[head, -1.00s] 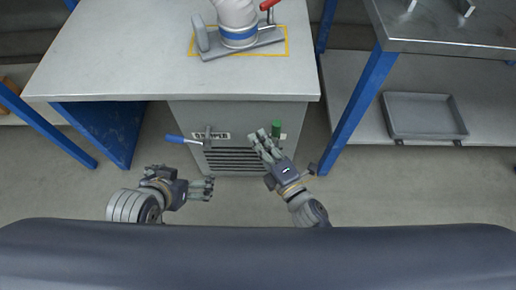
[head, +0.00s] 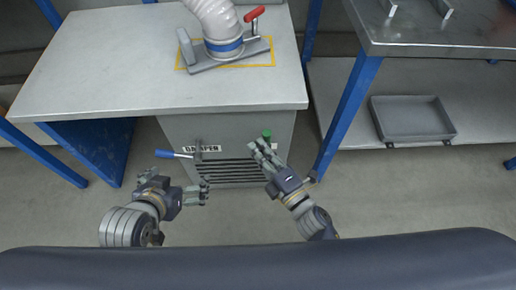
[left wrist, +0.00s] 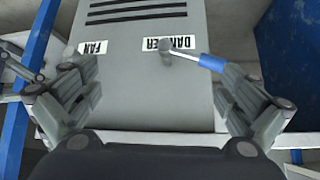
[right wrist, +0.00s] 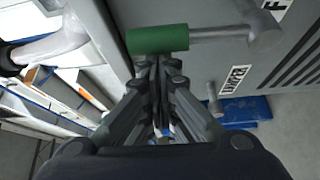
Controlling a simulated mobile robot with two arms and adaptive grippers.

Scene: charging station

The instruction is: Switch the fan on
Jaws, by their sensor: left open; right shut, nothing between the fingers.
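The fan lever has a green grip (right wrist: 157,39) on a grey arm. In the head view the green grip (head: 267,134) stands at the right of the grey cabinet front (head: 232,135). A FAN label (left wrist: 92,47) is on that front. My right gripper (head: 258,146) is shut and empty, its tips close to the green grip; in the right wrist view the tips (right wrist: 158,62) sit against or just short of it, and I cannot tell which. My left gripper (head: 204,194) is open and empty in front of the cabinet.
The damper lever has a blue handle (head: 166,154) beside its DAMPER label (head: 202,148), left of the fan lever. A ducted hose with a red lever (head: 254,12) stands on the bench top (head: 110,65). A metal table with a grey tray (head: 412,119) is at right.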

